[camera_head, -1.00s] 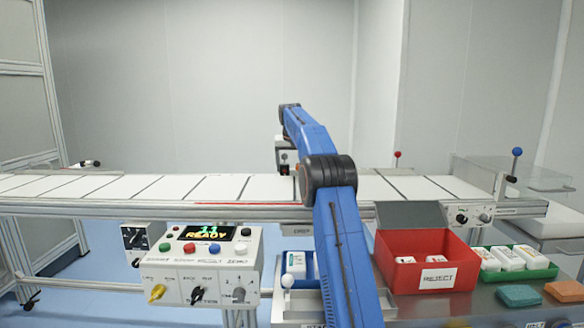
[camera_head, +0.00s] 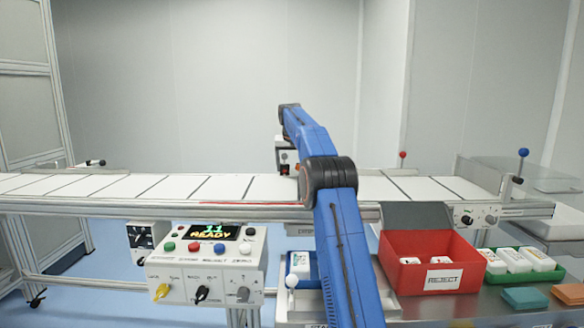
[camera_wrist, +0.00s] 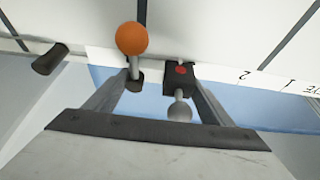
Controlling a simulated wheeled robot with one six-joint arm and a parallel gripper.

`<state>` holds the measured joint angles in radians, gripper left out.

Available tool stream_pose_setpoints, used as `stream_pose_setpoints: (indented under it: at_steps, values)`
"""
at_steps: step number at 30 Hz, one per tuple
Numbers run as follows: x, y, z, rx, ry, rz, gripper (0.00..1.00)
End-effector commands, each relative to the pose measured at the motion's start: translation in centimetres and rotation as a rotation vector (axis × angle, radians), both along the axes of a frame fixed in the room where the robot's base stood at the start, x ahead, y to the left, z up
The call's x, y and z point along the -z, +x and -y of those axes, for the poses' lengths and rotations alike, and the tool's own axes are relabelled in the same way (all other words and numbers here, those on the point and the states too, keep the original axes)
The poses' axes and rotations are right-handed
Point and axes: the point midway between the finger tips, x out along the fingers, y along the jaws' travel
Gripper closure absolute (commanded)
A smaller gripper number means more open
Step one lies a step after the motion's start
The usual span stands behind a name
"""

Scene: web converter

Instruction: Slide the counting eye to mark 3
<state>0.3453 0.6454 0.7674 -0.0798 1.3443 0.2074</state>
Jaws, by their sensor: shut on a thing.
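The counting eye (camera_wrist: 178,73), a black block with a red dot and a grey ball knob (camera_wrist: 180,112), shows in the wrist view by a white scale strip (camera_wrist: 243,78). The strip carries the marks 2 and 1, upside down, to the right of the block; mark 3 is not visible. My gripper (camera_wrist: 160,90) is shut on the counting eye, its fingers on either side; the exact contact is unclear.
An orange ball (camera_wrist: 132,39) on a post stands close to the left finger. A dark cylinder (camera_wrist: 50,59) is farther left. The white conveyor belt (camera_head: 90,186) runs behind a control panel (camera_head: 205,262) reading READY. A red reject bin (camera_head: 408,274) stands right of my arm.

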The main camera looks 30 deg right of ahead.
Motion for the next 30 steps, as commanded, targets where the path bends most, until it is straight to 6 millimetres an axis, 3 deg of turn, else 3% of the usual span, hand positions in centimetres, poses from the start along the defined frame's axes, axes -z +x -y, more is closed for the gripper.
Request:
stream_pose_setpoints:
  at_steps: [29,30]
  values:
    - [-0.1,1.1,-1.7,0.0,0.0,0.002,0.58]
    - [-0.1,1.1,-1.7,0.0,-0.001,0.002,0.17]
